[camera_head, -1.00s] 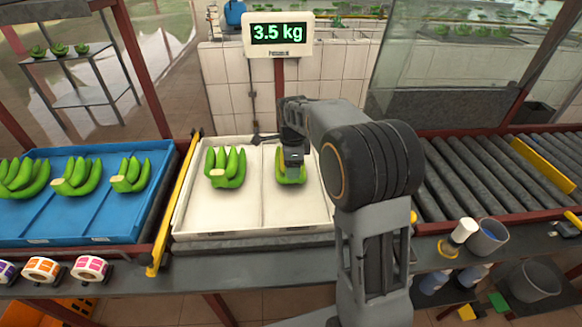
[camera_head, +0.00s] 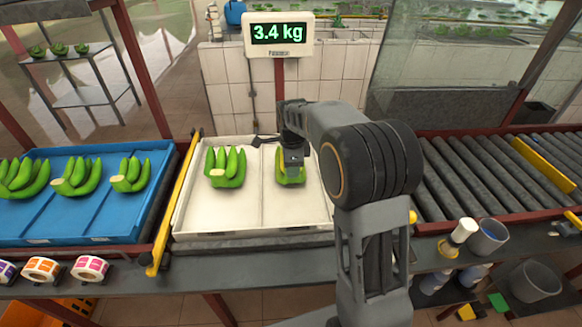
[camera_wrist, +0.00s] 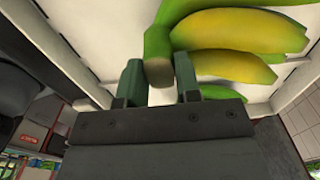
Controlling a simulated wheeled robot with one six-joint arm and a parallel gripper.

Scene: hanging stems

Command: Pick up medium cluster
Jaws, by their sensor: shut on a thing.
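My gripper (camera_head: 293,162) is over the right compartment of the white tray (camera_head: 254,218) and shut on a banana cluster (camera_head: 291,179). In the wrist view, my gripper (camera_wrist: 159,82) has a finger on each side of the crown of the cluster (camera_wrist: 225,45), whose fruits are green turning yellow. Most of this cluster is hidden by my gripper in the head view. Whether it touches the tray floor, I cannot tell. A green cluster (camera_head: 226,165) lies in the tray's left compartment. Three green clusters, one of them here (camera_head: 131,175), lie in the blue tray (camera_head: 60,222).
The scale display (camera_head: 278,33) reads 3.4 kg behind the white tray. A yellow bar (camera_head: 175,205) stands between the trays. A roller conveyor (camera_head: 490,180) lies to the right. Label rolls (camera_head: 90,268), a grey cup (camera_head: 488,237) and a white-topped bottle (camera_head: 464,230) stand near the front edge.

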